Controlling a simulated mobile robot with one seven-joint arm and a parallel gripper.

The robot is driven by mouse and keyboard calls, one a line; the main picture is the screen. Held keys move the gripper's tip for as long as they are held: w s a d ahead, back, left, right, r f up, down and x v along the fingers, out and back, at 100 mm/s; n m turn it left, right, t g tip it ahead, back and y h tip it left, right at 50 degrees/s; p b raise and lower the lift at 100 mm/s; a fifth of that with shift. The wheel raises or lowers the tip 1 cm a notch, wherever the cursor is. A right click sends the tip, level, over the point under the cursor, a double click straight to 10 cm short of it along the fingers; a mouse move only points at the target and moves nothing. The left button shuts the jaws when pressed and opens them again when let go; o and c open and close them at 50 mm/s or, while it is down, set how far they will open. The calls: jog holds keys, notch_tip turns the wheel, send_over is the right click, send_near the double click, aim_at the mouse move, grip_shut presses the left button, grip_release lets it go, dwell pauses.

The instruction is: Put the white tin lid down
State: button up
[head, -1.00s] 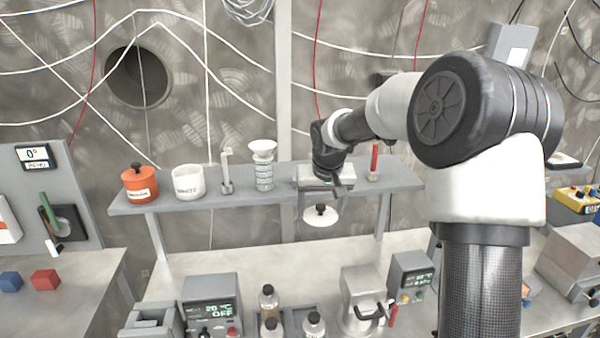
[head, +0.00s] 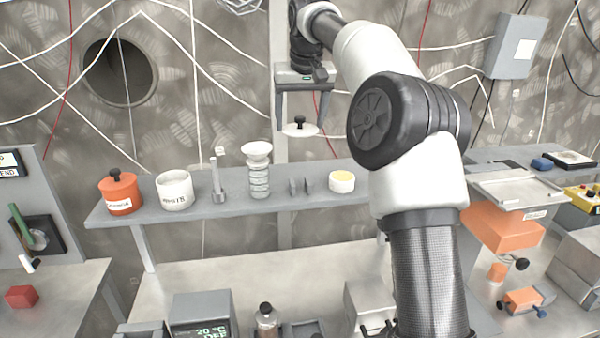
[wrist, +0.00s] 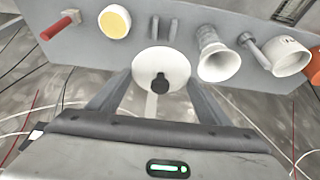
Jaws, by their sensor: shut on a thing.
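My gripper (head: 300,122) is shut on the white tin lid (head: 299,132), a white disc with a black knob. The lid hangs roughly level above the shelf, in front of the wall, touching nothing but my gripper. In the wrist view the lid (wrist: 148,66) shows between my two fingers, its knob toward the camera. A white tin (head: 175,191) with a dark label stands open on the shelf, left of the lid. It also shows at the right in the wrist view (wrist: 287,58).
On the shelf (head: 228,199) stand an orange tin (head: 121,196) with its lid on, a grey post (head: 217,183), a ribbed white funnel piece (head: 258,172), two small grey uprights (head: 301,187) and a yellow-topped white jar (head: 342,182). Cables hang along the wall.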

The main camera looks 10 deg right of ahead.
aim_at(304, 135)
notch_tip(304, 135, down, 13)
jog(key=shift+w+f+b, duration=0.1)
jog(key=shift+f+b, duration=0.05)
jog(key=shift+b, duration=0.5)
jog(key=shift+f+b, duration=0.3)
jog(key=shift+f, duration=0.15)
jog(key=o, duration=1)
jog(key=v, duration=1.2)
jog(key=shift+r+p, duration=0.35)
jog(key=shift+r, duration=0.1)
